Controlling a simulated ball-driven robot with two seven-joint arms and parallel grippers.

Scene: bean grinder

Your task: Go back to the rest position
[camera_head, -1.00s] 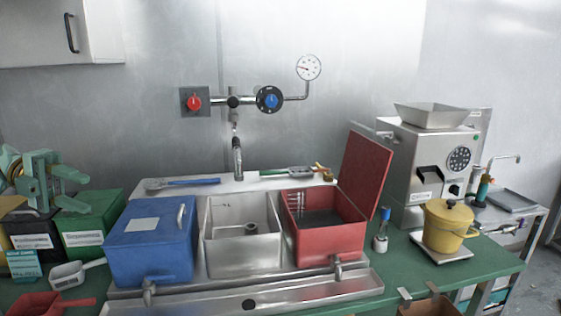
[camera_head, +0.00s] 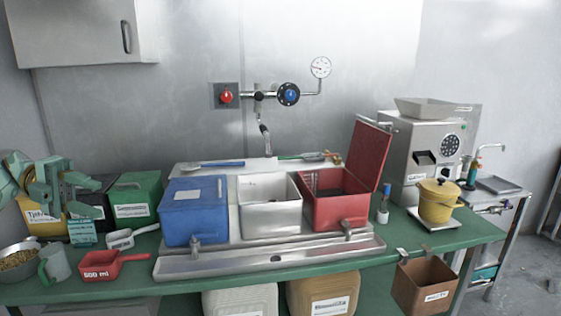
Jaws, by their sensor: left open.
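My left gripper (camera_head: 92,196) is green and comes in from the left edge. It is open, with its two fingers pointing right and nothing between them. It hangs in front of the yellow container (camera_head: 40,221) and the black container (camera_head: 88,184), hiding parts of both. The green container (camera_head: 136,198) stands just to the right of the fingertips. My right gripper is not in view.
The green table holds a red scoop (camera_head: 112,264), a grey mug (camera_head: 54,264), a blue box (camera_head: 194,208), a steel sink (camera_head: 270,207), an open red box (camera_head: 340,204), a grinder (camera_head: 408,150) and a yellow pot (camera_head: 437,202). A brown bin (camera_head: 425,284) hangs at the front edge.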

